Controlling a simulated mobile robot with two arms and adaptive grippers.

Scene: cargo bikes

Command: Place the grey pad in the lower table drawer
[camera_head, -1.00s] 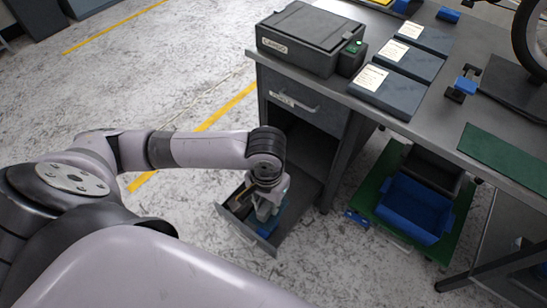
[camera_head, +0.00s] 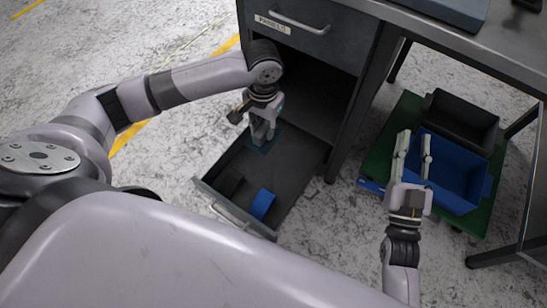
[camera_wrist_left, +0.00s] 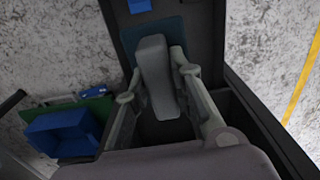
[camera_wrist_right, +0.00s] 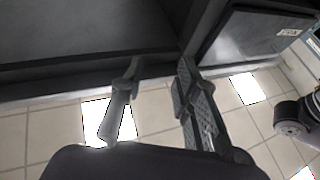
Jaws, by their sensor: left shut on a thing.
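The lower table drawer (camera_head: 272,222) is pulled out below the labelled upper drawer (camera_head: 300,32). My left gripper (camera_head: 262,138) points down into its rear part. In the left wrist view, my left gripper (camera_wrist_left: 157,95) is shut on the grey pad (camera_wrist_left: 156,68), a long grey block between its fingers. A dark teal flat piece (camera_wrist_left: 180,30) lies under or behind the pad; whether the pad touches it or the drawer floor is unclear. My right gripper (camera_head: 413,145) is open and empty, in front of the blue bin; its spread fingers show in the right wrist view (camera_wrist_right: 155,85).
The blue bin (camera_head: 448,180) and a black bin (camera_head: 462,118) stand on a green base (camera_head: 382,160) at right. A table leg (camera_head: 350,125) stands between drawer and bins.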

